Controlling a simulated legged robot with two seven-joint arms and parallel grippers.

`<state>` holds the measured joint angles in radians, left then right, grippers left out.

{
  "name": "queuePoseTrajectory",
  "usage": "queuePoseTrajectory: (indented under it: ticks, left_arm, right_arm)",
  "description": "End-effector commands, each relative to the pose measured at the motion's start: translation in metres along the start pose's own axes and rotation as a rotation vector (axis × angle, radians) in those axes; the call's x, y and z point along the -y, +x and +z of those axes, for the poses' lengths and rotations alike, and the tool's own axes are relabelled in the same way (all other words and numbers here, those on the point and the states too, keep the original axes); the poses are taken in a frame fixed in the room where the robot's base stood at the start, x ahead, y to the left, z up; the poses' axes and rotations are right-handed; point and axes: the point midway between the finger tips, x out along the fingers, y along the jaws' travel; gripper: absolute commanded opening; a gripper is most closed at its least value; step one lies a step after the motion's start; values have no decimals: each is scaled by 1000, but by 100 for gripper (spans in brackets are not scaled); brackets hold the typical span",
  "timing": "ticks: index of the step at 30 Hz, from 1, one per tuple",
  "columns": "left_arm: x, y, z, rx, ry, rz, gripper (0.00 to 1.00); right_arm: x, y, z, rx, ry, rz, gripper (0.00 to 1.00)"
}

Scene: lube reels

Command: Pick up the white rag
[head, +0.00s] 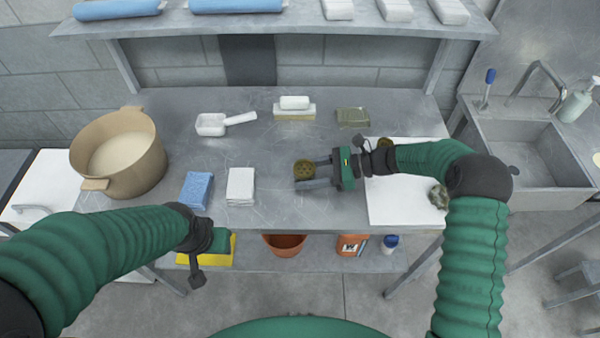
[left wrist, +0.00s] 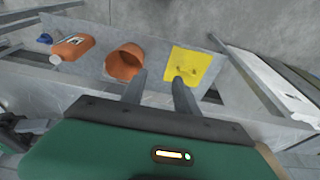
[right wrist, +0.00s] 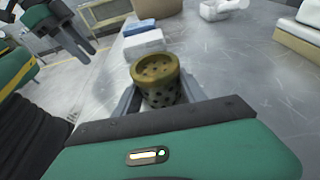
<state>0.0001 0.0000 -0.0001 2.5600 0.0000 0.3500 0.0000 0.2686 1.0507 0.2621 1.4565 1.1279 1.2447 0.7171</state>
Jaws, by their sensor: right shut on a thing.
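A folded white rag (head: 240,186) lies flat on the metal table, just right of a folded blue cloth (head: 197,190). In the right wrist view the white rag (right wrist: 144,43) lies beyond the held part. My right gripper (head: 305,176) is shut on a brass perforated cylinder (head: 303,168), to the right of the rag. The cylinder stands upright between the fingers in the right wrist view (right wrist: 157,82). My left gripper (left wrist: 160,82) is open and empty, pointing down in front of the table's front edge, left of and below the rag.
A large tan pot (head: 118,155) stands at the left of the table. A white mat (head: 400,208) lies right. The lower shelf holds an orange pot (left wrist: 124,62) and yellow cloth (left wrist: 192,66).

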Motion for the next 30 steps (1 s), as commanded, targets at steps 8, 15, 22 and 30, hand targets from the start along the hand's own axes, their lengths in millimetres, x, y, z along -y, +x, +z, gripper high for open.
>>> queuePoseTrajectory:
  ticks: [8, 15, 22, 30]
  left_arm:
    - [-2, -1, -4, 4, -20, 0, 68]
    - [-21, -12, -71, 87, -371, -56, 99]
    - [-51, -37, -149, 95, -922, -263, 100]
    - [-87, -74, -196, -77, -1445, -469, 100]
  right_arm:
    - [0, 0, 0, 0, 0, -1, 26]
    - [0, 0, 0, 0, 1, 0, 26]
    - [0, 0, -1, -1, 1, 0, 26]
    - [-1, 0, -1, -1, 1, 0, 26]
